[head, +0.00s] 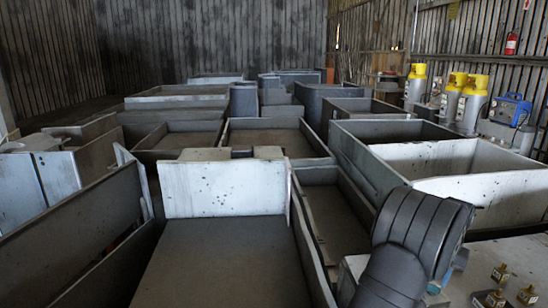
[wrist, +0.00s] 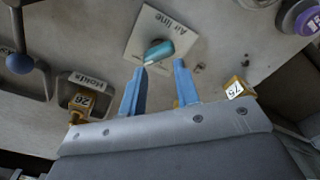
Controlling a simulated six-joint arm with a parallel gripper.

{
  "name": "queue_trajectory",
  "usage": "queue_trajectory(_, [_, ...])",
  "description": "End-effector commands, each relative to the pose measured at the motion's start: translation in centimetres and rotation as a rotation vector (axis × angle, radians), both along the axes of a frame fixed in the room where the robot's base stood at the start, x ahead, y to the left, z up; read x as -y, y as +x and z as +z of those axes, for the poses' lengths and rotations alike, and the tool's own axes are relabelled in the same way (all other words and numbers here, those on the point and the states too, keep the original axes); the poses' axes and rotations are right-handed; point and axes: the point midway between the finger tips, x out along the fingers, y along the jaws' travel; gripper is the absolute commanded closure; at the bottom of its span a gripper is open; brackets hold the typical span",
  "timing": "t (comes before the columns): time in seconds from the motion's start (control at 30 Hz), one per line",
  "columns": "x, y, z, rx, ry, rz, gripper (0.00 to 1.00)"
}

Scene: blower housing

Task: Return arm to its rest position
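My gripper (wrist: 160,68) shows in the wrist view as two blue fingers spread apart, with nothing held between them. Past the fingertips is a teal cylindrical piece (wrist: 158,51) at a pale plate (wrist: 146,24) marked "Air line". I cannot tell whether the fingers touch the teal piece. In the head view my dark ribbed arm fills the lower right and hides most of the gripper.
Brass fittings (head: 500,273) stand on the pale surface at the lower right; numbered brass pieces (wrist: 81,104) (wrist: 238,88) flank the fingers. A blue ball knob (wrist: 19,63) is at left. Open metal bins (head: 452,170) crowd the head view. Yellow-topped cylinders (head: 472,100) stand back right.

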Motion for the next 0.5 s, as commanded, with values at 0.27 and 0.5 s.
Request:
queue_trajectory(0.27, [0.09,0.07,-0.16,0.012,0.002,-0.225,0.71])
queue_trajectory(0.5, [0.14,0.12,-0.25,0.020,0.005,-0.387,0.71])
